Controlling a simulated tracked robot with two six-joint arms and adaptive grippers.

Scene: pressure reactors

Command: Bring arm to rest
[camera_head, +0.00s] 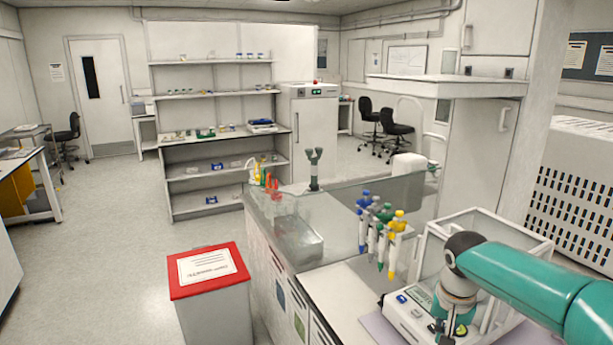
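My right arm, teal with grey joints, comes in from the right in the head view. Its wrist points down over a white bench instrument (405,318) with small buttons and a display. My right gripper (447,330) is small and dark at the lower edge, in front of the instrument. Its fingers are too small and partly hidden to tell whether they are open or shut. I see nothing clearly held in it. My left arm and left gripper are not in view.
A clear box (298,240) sits on the bench. A red-lidded bin (208,270) stands on the floor. The floor at left is free.

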